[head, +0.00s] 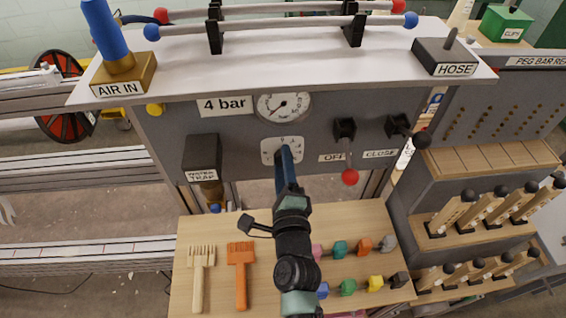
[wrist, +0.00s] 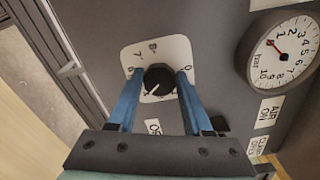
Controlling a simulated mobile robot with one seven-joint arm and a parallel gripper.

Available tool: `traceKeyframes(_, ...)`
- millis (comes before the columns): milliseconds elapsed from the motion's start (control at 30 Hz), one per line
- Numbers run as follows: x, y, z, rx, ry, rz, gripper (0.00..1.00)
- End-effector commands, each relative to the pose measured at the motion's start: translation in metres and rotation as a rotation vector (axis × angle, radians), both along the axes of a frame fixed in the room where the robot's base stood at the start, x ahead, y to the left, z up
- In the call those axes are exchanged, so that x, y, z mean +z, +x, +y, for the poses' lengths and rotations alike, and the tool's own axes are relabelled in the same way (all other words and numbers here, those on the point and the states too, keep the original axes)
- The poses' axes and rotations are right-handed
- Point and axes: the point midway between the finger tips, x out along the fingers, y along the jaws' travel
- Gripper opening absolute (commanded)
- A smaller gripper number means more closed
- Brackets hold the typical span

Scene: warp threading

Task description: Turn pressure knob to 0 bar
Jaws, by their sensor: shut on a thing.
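The pressure knob (wrist: 159,78) is a round black knob with a white pointer line, on a white dial plate (wrist: 150,52) with printed numbers. In the wrist view its line points to the lower left of the picture. The number it points at is hard to read. My gripper (wrist: 159,84) has its two blue fingers on either side of the knob and is shut on it. In the head view my gripper (head: 284,152) reaches the dial plate (head: 269,146) and hides the knob. The round gauge (head: 284,106) sits above; it also shows in the wrist view (wrist: 291,60).
The water trap (head: 202,153) is left of the dial. A red-tipped lever (head: 349,177) and a black valve handle (head: 399,125) are to its right. The shelf above (head: 270,70) overhangs the panel.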

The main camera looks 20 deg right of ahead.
Motion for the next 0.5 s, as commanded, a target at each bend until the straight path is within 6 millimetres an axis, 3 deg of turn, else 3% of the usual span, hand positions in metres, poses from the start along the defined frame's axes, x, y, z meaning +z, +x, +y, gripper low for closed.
traceKeyframes(500,-0.0031,0.0001,0.0009,0.002,-0.472,0.136,0.0)
